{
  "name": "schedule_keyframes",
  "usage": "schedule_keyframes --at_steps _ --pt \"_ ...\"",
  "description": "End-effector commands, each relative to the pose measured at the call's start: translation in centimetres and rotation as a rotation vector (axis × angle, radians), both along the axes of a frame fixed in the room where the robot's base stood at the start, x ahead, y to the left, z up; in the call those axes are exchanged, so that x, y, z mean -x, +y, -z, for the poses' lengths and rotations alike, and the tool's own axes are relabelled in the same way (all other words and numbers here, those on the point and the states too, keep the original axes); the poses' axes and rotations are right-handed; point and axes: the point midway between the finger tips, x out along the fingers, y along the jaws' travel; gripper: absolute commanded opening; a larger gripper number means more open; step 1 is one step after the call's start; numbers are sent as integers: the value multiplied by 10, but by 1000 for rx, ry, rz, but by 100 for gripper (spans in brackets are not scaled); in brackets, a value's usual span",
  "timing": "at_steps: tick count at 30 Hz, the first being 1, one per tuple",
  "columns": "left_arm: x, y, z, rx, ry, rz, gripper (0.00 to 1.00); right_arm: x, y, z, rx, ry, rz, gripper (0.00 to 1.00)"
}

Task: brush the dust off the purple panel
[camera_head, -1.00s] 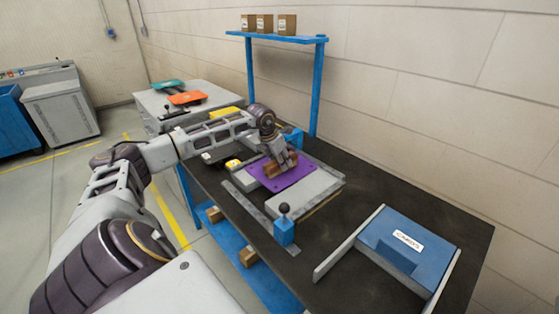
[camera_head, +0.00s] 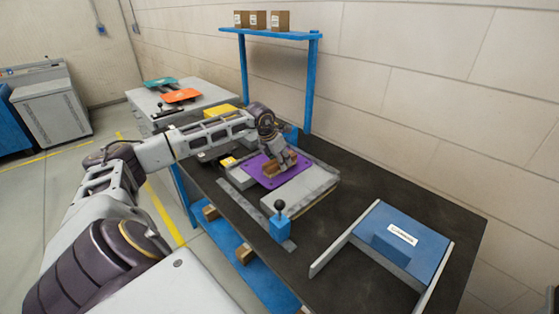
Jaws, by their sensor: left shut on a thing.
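The purple panel (camera_head: 291,172) lies flat on a grey fixture (camera_head: 300,192) on the dark bench. My left gripper (camera_head: 277,161) is over the panel, shut on a brown brush (camera_head: 272,170). The brush's lower end is at the panel's surface; I cannot tell whether it touches. Any dust is too small to make out. The gripper and brush hide part of the panel's middle. My right gripper is not in view.
A blue post with a black knob (camera_head: 280,223) stands at the fixture's front. A blue labelled box (camera_head: 405,238) sits between grey rails at right. Behind are a blue shelf (camera_head: 270,34) with brown boxes and a cabinet with orange (camera_head: 181,96) and teal panels. The bench between is clear.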

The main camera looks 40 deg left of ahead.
Motion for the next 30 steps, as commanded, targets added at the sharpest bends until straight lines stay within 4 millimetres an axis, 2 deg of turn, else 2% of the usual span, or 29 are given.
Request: schedule_keyframes --at_steps 16,30 --pt "2 -26 3 1 0 2 21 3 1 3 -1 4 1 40" --pt "3 -29 4 2 4 2 21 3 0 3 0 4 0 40"
